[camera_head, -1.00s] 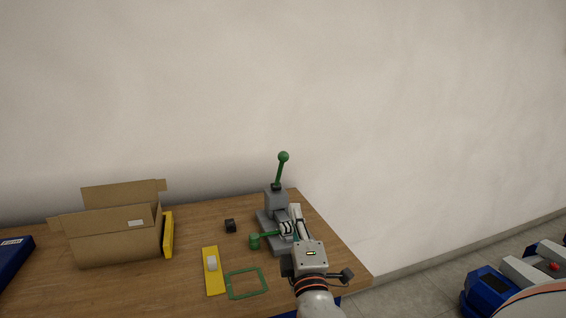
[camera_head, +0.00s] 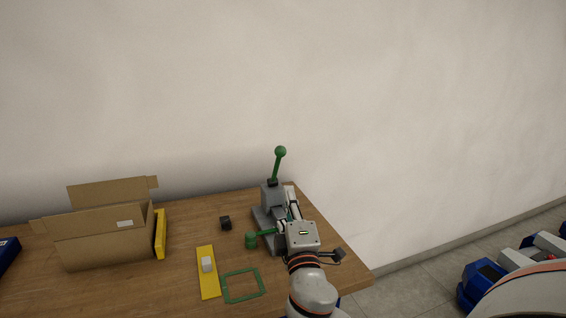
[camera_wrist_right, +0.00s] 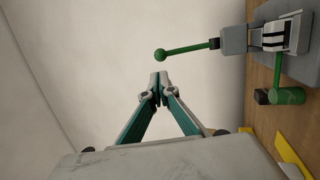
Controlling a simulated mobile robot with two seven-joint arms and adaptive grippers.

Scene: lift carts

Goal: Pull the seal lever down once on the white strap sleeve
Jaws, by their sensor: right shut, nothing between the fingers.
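A grey sealing press stands at the table's right end. Its green seal lever (camera_head: 278,165) stands nearly upright with a ball at the top; in the right wrist view the lever (camera_wrist_right: 188,50) points left. The white strap sleeve (camera_wrist_right: 273,36), with black stripes, sits in the press in the right wrist view. A second green handle (camera_head: 251,240) sticks out low from the press. My right gripper (camera_wrist_right: 159,82) is shut and empty, its fingertips apart from the lever. In the head view it partly covers the press. My left gripper is not in view.
On the wooden table (camera_head: 120,290) are an open cardboard box (camera_head: 105,245), a yellow block (camera_head: 160,234), a small black block (camera_head: 225,223), a yellow strip (camera_head: 208,285) with a white piece, and a green frame (camera_head: 242,300). A wall (camera_head: 420,110) rises behind.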

